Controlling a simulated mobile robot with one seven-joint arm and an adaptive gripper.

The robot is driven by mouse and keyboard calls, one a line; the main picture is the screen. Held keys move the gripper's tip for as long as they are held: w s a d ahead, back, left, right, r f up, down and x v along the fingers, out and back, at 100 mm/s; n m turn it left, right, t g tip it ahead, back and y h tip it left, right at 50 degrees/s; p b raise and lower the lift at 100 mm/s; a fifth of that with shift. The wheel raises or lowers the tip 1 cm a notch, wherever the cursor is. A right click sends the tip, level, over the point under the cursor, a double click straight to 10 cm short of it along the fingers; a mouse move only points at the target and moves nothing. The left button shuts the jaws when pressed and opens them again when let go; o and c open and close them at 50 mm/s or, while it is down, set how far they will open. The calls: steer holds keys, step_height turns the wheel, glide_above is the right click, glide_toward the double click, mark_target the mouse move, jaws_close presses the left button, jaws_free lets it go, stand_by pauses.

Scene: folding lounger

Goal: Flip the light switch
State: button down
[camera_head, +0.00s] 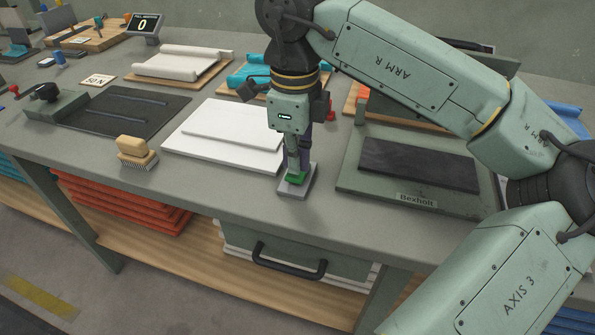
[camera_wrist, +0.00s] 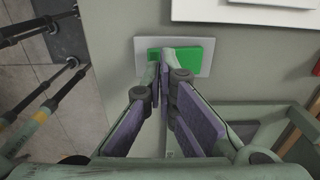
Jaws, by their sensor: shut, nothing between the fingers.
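The light switch is a green rocker (camera_head: 296,178) on a small pale grey plate (camera_head: 291,191), lying on the workbench near its front edge. In the wrist view the green rocker (camera_wrist: 197,55) shows on both sides of my fingertips, with the plate (camera_wrist: 208,70) around it. My gripper (camera_head: 297,168) points down at the switch, its fingers together and empty. In the wrist view the fingertips (camera_wrist: 162,55) lie over the rocker, left of its middle, and hide part of it. I cannot tell whether they touch it.
A white stacked board (camera_head: 215,135) lies left of the switch. A heat press marked Bexholt (camera_head: 350,180) stands close on the right. A brush (camera_head: 135,150) sits farther left. The workbench (camera_head: 225,190) is clear in front of the white board.

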steer(key=shift+f+b, duration=0.65)
steer(key=shift+f, duration=0.1)
stand_by(0.3)
steer(key=shift+r+p, duration=2.4)
steer(key=shift+r, duration=1.2)
steer(key=shift+f, duration=0.1)
